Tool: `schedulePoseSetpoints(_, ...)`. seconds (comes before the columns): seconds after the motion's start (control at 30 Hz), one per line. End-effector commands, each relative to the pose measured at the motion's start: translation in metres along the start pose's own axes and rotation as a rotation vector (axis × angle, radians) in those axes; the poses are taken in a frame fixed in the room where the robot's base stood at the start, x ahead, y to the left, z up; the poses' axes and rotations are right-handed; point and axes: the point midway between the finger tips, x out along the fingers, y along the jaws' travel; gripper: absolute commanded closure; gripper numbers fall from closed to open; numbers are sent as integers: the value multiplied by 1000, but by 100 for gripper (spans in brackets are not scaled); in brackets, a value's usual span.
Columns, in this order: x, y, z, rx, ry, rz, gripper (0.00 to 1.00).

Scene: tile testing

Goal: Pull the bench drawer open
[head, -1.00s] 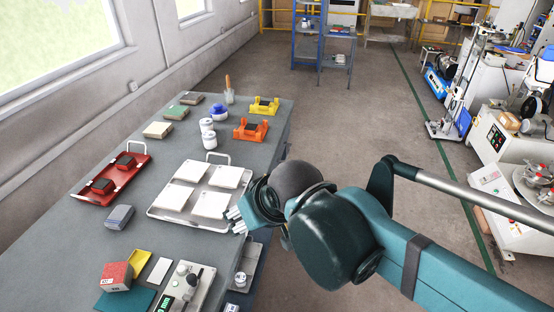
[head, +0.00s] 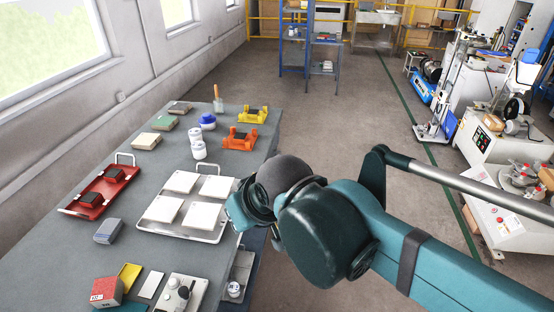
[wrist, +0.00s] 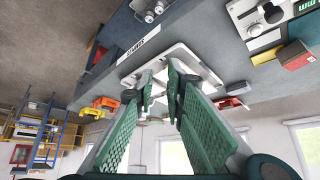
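The grey bench (head: 60,235) stands on the left in the head view. Its drawer (head: 243,266) sticks out from the right side, low in the picture, partly open, with a small white-topped jar (head: 234,289) in it. Part of the drawer (wrist: 122,28) shows at the top of the wrist view, beside a white label (wrist: 143,43) on the bench edge. My gripper (wrist: 161,76) has its two green fingers apart with nothing between them. In the head view my gripper (head: 240,212) is by the bench edge, above the drawer, its fingertips mostly hidden. The drawer's handle is not clear.
A metal tray with white tiles (head: 210,222) lies near the bench edge, close to my gripper. A red tray (head: 82,205), orange stand (head: 240,140), yellow stand (head: 254,116) and measuring device (head: 180,293) are also on the bench.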

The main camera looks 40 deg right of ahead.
Motion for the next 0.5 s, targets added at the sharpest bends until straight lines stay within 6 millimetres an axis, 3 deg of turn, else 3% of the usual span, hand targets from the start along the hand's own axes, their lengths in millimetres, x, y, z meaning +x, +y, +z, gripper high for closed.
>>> schedulePoseSetpoints(0.2, -18, 0, -13, 0, 0, 0, 87)
schedulePoseSetpoints(0.5, -20, 8, -36, 34, -23, 7, 87)
